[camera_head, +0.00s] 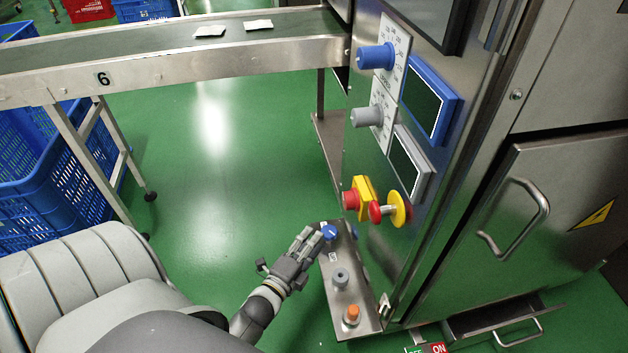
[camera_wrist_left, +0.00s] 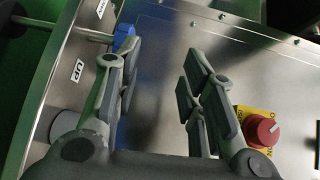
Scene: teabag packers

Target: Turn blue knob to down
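A small blue knob (camera_head: 330,232) sits at the far end of a low metal control plate (camera_head: 345,300) on the machine's side. In the left wrist view a blue knob (camera_wrist_left: 123,38) shows behind the tip of one finger, by a label reading "UP". My left gripper (camera_head: 314,240) reaches from below with its fingertips close to the knob; contact cannot be told. In the left wrist view the gripper (camera_wrist_left: 160,75) has its fingers apart with nothing between them. A larger blue knob (camera_head: 375,57) is higher on the machine's panel. My right gripper is not in view.
Above the plate are a red button on yellow (camera_head: 350,200) and a red-and-yellow knob (camera_head: 390,211). Grey (camera_head: 340,277) and orange (camera_head: 352,313) knobs are on the plate. A conveyor (camera_head: 170,70) runs across the back. The green floor left of the plate is clear.

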